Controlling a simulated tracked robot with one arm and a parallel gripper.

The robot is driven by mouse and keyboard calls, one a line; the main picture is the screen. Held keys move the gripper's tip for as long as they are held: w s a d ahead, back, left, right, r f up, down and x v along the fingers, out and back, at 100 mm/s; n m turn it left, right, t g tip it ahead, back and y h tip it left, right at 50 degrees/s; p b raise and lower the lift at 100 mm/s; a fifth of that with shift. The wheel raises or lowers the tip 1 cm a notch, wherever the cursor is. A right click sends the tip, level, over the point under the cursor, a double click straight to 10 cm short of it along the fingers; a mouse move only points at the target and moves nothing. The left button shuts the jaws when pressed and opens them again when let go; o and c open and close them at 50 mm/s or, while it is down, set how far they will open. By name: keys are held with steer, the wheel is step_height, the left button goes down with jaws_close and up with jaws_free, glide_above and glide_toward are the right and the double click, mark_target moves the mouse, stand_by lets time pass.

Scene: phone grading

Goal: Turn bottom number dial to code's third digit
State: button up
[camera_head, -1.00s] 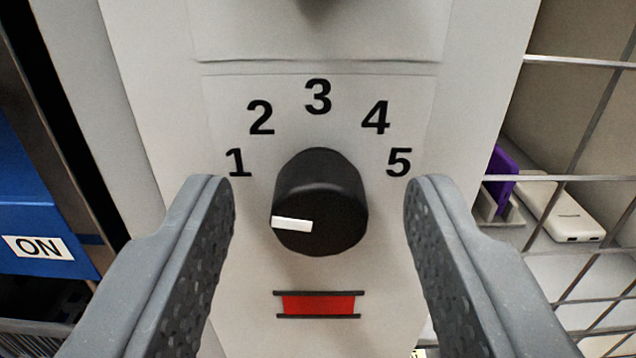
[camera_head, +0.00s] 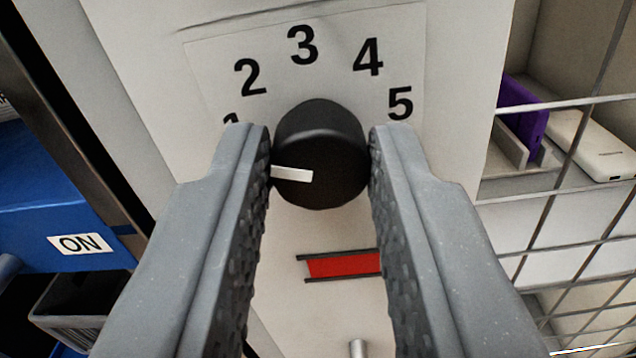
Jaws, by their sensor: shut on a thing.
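The black number dial (camera_head: 322,150) sits on a pale panel (camera_head: 215,60) in the upper middle of the view. Its white pointer mark (camera_head: 293,174) points left, toward the side of the 1. The digits 2, 3, 4 and 5 arc above the dial; the 1 is mostly hidden behind my left finger. My gripper (camera_head: 320,150) is shut on the dial, with one grey finger against each side. A red bar (camera_head: 343,264) with black edges lies below the dial, between the fingers.
At the left is a blue box (camera_head: 60,210) with an ON label. At the right, a wire rack (camera_head: 560,190) stands before a purple phone (camera_head: 525,120) and a white phone (camera_head: 595,145). A small metal peg (camera_head: 357,348) shows at the bottom.

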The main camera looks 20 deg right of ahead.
steer(key=m+b, duration=0.2)
steer(key=m, duration=0.3)
steer(key=shift+s+d+f+m, duration=0.1)
steer(key=shift+m, duration=0.3)
steer(key=shift+b, duration=0.35)
steer(key=o, duration=1)
steer(key=shift+s+a, duration=0.3)
steer(key=shift+s, duration=0.25)
steer(key=p+v, duration=0.2)
steer(key=v, duration=1)
steer(key=shift+s+a, duration=0.1)
steer(key=shift+s, duration=0.1)
